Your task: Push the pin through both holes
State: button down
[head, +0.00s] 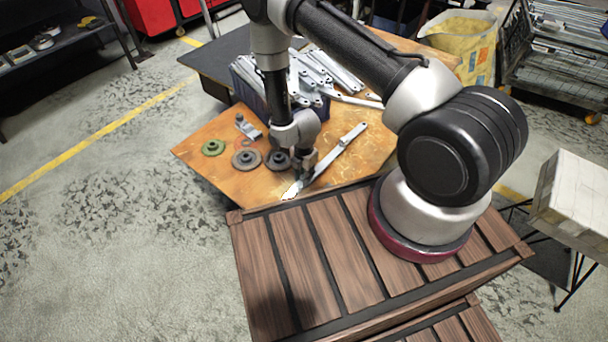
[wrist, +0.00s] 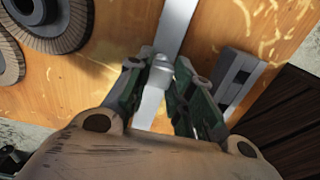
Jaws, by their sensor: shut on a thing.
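My gripper (head: 305,172) points down over the near part of the wooden table, above a long galvanized bracket bar (head: 342,150). In the wrist view my gripper (wrist: 163,82) has its fingers closed on a small grey rounded piece, which looks like the pin (wrist: 161,73). The bracket bar (wrist: 177,25) runs beneath the fingers and shows above and below the pin. The holes are hidden by the fingers and pin, so I cannot tell whether the pin is in them. In the head view the pin is hidden by my gripper.
A green disc (head: 213,147) and a grey disc (head: 246,160) lie left of my gripper, with another dark disc (head: 278,160) close by. A small metal bracket (head: 247,127) lies behind them. A dark bin (head: 251,97) of brackets stands farther back. A grey slotted block (wrist: 238,77) lies right of my fingers.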

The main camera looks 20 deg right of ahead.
jog(key=c, duration=1.2)
grip_release()
jog(key=shift+o, duration=0.2)
notch_tip(320, 180, up, 12)
